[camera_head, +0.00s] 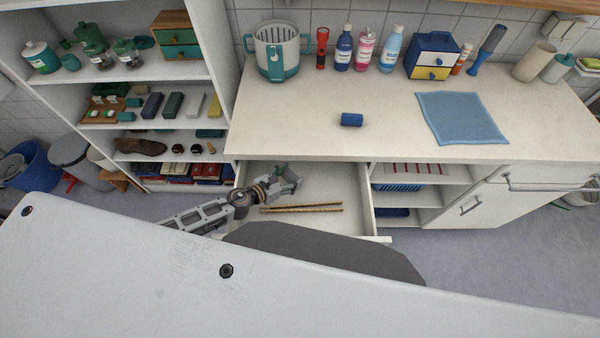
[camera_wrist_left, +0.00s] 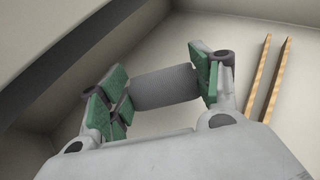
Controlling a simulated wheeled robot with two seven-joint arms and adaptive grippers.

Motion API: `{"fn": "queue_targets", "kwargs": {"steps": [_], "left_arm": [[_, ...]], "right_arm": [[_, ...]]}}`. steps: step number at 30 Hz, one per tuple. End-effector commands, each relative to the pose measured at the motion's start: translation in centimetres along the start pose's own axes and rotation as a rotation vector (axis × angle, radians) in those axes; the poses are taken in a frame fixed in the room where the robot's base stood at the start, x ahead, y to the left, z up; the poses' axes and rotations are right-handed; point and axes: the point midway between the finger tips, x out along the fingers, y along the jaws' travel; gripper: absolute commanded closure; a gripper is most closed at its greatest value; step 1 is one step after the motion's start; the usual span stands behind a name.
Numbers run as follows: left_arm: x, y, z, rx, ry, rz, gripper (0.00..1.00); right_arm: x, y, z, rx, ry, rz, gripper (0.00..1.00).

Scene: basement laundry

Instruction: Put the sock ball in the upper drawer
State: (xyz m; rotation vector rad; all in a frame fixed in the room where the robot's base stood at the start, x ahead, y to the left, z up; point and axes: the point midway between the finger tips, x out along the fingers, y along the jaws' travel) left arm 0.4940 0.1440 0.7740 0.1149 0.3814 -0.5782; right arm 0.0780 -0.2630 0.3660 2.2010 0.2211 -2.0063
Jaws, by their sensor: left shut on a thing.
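The upper drawer (camera_head: 335,190) under the counter is pulled open. My left gripper (camera_head: 287,180) is inside the drawer's outline, toward its left side. In the left wrist view, my left gripper (camera_wrist_left: 165,88) has its green pads shut on the two ends of a grey ribbed roll (camera_wrist_left: 165,87), which looks like the sock ball. The roll is over the pale drawer floor; whether it touches the floor I cannot tell. In the head view the gripper mostly hides it. My right gripper is not in view.
Two thin wooden sticks (camera_head: 300,208) lie in the drawer, and show right of the gripper in the left wrist view (camera_wrist_left: 268,75). A small blue roll (camera_head: 351,120) and a blue cloth (camera_head: 460,117) lie on the counter (camera_head: 290,125). Drawer floor right of the gripper is mostly free.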

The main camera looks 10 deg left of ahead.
Motion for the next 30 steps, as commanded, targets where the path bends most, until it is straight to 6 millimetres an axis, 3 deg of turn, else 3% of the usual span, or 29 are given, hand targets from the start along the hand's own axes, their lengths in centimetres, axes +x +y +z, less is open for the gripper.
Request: {"fn": "queue_targets", "kwargs": {"steps": [6, 21, 30], "left_arm": [[2.0, 0.0, -0.1, -0.001, 0.000, 0.000, 0.64], [2.5, 0.0, -0.2, 0.000, -0.001, 0.000, 0.64], [4.9, -0.1, -0.6, -0.001, -0.001, 0.000, 0.64]], "right_arm": [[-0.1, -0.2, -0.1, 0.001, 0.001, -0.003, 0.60], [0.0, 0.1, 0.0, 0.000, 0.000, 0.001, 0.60], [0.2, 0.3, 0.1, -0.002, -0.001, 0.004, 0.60]]}}
